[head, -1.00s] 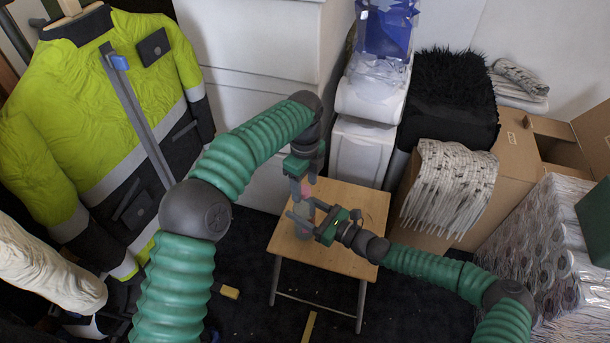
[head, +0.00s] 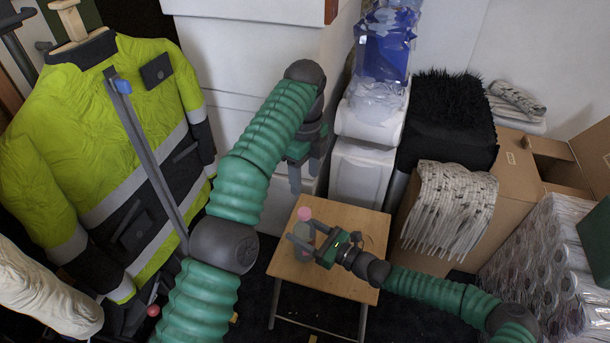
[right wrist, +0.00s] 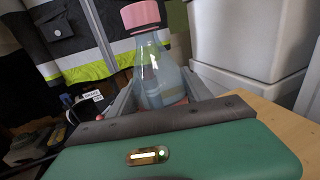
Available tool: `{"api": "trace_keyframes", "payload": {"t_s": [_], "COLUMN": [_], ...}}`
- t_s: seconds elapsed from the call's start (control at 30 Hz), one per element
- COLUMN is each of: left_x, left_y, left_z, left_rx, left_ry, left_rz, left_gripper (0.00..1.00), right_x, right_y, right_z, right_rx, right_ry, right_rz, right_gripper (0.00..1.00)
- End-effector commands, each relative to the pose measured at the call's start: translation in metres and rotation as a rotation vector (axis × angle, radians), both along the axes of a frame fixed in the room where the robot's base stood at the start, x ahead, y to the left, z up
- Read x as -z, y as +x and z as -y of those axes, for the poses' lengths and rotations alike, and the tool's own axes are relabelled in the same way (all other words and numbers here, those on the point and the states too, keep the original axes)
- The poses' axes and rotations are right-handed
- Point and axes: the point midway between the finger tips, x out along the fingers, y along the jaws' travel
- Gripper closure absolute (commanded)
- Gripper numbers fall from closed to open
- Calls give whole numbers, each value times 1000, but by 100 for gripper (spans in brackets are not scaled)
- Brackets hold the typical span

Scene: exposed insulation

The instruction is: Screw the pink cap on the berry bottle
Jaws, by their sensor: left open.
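The pink cap (head: 305,213) sits on top of the clear berry bottle (head: 302,238), which stands on the small wooden table. In the right wrist view the cap (right wrist: 141,16) is on the neck of the bottle (right wrist: 156,78); I cannot tell how tight it is. My right gripper (head: 301,231) has its fingers on both sides of the bottle's body, below the cap, and looks shut on it. My left gripper (head: 305,178) is open and empty, above and behind the cap, apart from it.
The wooden table (head: 350,210) has bare room behind and right of the bottle. White drawers (head: 240,60) stand behind my left arm. A hi-vis jacket (head: 90,150) hangs at the left. Cardboard boxes (head: 500,200) and wrapped rolls (head: 540,260) crowd the right.

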Motion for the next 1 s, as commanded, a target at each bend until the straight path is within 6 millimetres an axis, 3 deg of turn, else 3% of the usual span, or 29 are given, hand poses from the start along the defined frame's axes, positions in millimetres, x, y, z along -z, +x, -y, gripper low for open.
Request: {"api": "trace_keyframes", "payload": {"t_s": [0.03,0.17,0.57,1.0], "left_x": [0,0,-3,-27], "left_y": [0,0,0,0], "left_z": [0,0,0,0], "left_rx": [0,0,0,0], "left_ry": [0,0,0,0], "left_rz": [0,0,0,0], "left_gripper": [44,44,44,44], "right_x": [0,0,-2,-2], "right_y": [0,0,-3,-59], "right_z": [0,0,7,89], "right_rx": [0,0,2,3], "right_ry": [1,0,-1,-2], "right_rz": [-1,0,1,-1], "right_gripper": [35,18,18,18]}}
